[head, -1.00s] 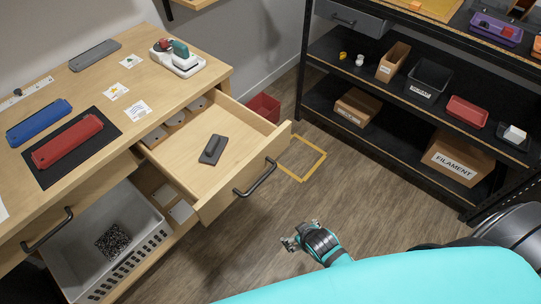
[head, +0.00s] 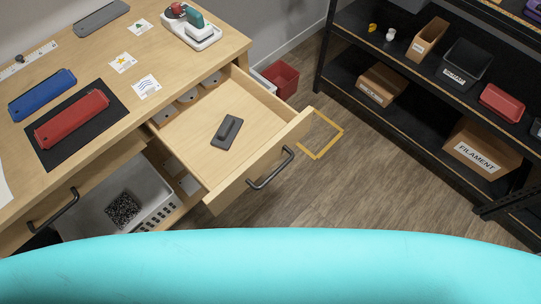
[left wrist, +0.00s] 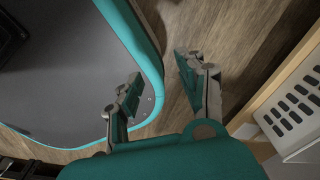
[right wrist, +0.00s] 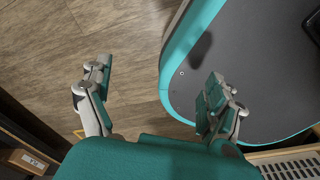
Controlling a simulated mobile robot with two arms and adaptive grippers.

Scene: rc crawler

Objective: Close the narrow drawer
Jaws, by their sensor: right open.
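The narrow drawer (head: 262,167) is pulled out from the wooden workbench (head: 130,70). Its black bar handle (head: 271,169) is on the front panel, and a dark grey block-like item (head: 226,131) lies inside. Neither gripper shows in the head view. In the left wrist view my left gripper (left wrist: 158,82) is open and empty, with its fingers apart above the floor and the edge of my base. In the right wrist view my right gripper (right wrist: 155,85) is open and empty, also over the floor and my base. Neither gripper is touching the drawer.
A second drawer handle (head: 54,211) is at the lower left, above a grey perforated basket (head: 158,205). A red bin (head: 281,79) stands beyond the open drawer. A yellow square outline (head: 338,131) marks the floor. Black shelving (head: 408,100) with boxes stands at right. Floor between is clear.

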